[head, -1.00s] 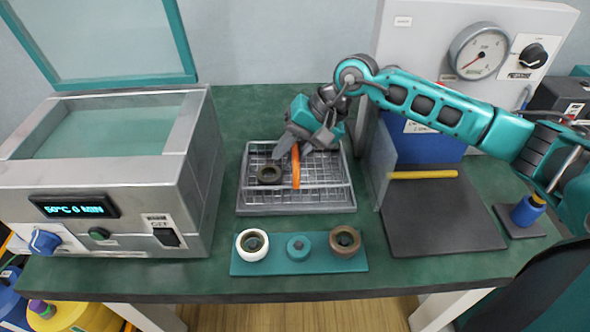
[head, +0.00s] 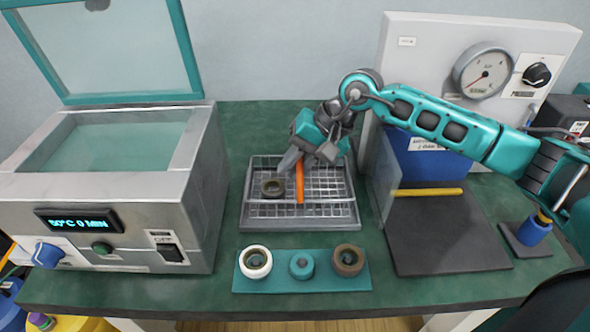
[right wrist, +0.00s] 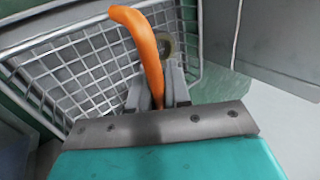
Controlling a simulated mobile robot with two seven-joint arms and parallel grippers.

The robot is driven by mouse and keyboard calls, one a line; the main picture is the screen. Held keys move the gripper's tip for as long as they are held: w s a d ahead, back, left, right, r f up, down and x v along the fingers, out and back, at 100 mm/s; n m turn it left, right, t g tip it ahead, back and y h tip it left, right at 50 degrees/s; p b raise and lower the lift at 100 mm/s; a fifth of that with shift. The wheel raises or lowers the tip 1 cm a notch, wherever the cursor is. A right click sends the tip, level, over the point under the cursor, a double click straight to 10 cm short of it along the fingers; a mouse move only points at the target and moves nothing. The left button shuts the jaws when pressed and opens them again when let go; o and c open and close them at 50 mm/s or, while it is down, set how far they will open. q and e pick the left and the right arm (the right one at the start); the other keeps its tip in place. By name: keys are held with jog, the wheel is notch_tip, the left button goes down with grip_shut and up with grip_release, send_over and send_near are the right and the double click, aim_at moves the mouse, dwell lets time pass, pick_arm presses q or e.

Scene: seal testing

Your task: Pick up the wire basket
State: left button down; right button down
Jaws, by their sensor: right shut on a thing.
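The wire basket (head: 330,187) is a grey mesh basket with an upright orange handle (head: 299,182). It stands on a grey tray (head: 300,225) in the middle of the bench. A dark ring (head: 272,187) lies in its left part. My right gripper (head: 296,163) comes from behind and above and is shut on the orange handle. In the right wrist view the handle (right wrist: 142,45) passes between the fingers (right wrist: 158,92), with mesh (right wrist: 80,75) beyond. I cannot tell any gap between basket and tray. My left gripper is out of view.
A metal bath (head: 110,185) with its glass lid (head: 100,50) raised stands at left. A teal holder (head: 300,285) with ring parts lies in front. A clear panel (head: 390,185), dark mat (head: 450,240) and yellow bar (head: 430,192) are at right, below a gauge (head: 483,70).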

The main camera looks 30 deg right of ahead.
notch_tip(320, 180, up, 19)
jog(key=p, duration=0.1)
jog(key=shift+r, duration=0.2)
dwell(0.3)
